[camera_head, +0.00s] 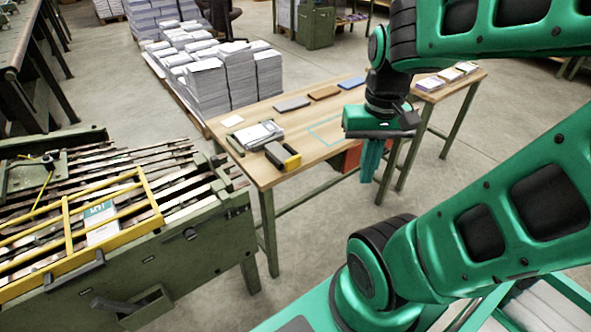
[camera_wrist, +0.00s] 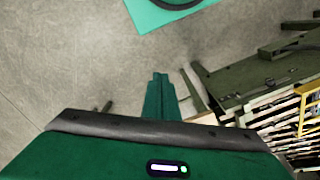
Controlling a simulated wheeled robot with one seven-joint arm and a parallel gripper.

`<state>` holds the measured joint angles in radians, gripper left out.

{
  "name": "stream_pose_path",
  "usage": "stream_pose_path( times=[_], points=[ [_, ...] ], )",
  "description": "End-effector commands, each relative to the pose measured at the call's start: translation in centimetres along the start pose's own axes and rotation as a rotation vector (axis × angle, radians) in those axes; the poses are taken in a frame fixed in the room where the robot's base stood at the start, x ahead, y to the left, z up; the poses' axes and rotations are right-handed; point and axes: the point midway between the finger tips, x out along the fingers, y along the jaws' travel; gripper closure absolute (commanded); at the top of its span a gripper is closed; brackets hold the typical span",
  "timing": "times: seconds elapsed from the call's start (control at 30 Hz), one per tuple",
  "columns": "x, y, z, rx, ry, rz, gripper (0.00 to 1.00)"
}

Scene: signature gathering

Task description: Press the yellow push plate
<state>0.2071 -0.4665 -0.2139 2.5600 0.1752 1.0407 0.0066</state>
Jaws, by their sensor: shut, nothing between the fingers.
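A dark block with a yellow plate (camera_head: 292,162) on its near end lies at the front edge of the wooden table (camera_head: 262,172) in the head view. I take this as the yellow push plate. It is not visible in the wrist view. My gripper (camera_head: 369,172) hangs to the right of it, beside the table's front edge, fingers pointing down. It is shut and empty, and apart from the plate. In the wrist view the closed fingers (camera_wrist: 160,88) show against the floor.
A green slatted machine with a yellow guard frame (camera_head: 68,222) stands at the left. Tablets (camera_head: 292,104) and a paper stack (camera_head: 258,134) lie on the table. A red bin (camera_head: 352,157) is below it. Paper piles (camera_head: 207,80) stand behind. Open floor lies in front.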

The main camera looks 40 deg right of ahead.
Motion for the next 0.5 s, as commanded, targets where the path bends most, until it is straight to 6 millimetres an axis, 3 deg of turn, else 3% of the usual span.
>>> stream_pose_path(
  times=[0.3, 0.5],
  points=[
    [-0.4, 0.5, 0.8, -0.029, 0.012, -0.011, 1.0],
    [1.0, -0.5, -2.1, -0.307, 0.018, -0.05, 1.0]
  ],
)
